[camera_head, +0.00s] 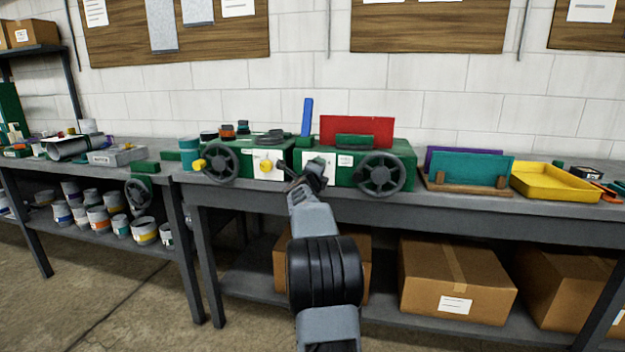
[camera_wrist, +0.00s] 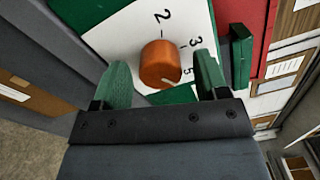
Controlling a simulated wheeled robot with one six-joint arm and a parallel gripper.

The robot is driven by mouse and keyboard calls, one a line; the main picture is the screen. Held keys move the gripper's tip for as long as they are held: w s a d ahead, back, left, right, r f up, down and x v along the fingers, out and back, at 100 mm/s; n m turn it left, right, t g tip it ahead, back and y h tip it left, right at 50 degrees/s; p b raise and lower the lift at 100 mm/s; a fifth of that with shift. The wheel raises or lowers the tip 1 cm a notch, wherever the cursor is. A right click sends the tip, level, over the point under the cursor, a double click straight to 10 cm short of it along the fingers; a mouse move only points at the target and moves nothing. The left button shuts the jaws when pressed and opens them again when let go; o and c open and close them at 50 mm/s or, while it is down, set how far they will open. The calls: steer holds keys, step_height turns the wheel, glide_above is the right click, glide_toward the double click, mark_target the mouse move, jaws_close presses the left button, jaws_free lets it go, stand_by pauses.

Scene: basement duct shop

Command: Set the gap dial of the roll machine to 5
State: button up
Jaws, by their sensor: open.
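The roll machine is a green box (camera_head: 342,171) with a white front plate and a grey handwheel (camera_head: 381,174) on the right of its front. My gripper (camera_head: 314,172) is in front of its left part and hides the dial in the head view. In the wrist view the gap dial is an orange round knob (camera_wrist: 160,63) on a white plate (camera_wrist: 118,40) with numbers 2, 3 and what looks like 5. A short pale mark on the knob points to the lower right. My open gripper (camera_wrist: 161,62) has one green finger on each side of the knob, apparently apart from it.
A second green machine (camera_head: 230,160) with a yellow knob (camera_head: 266,166) and handwheel (camera_head: 221,164) stands close on the left. A red panel (camera_head: 357,132) stands behind. To the right are a teal panel (camera_head: 463,168) and a yellow tray (camera_head: 556,181). Cardboard boxes (camera_head: 455,275) fill the lower shelf.

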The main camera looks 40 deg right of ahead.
steer(key=v, duration=1.3)
steer(key=shift+s+a, duration=0.1)
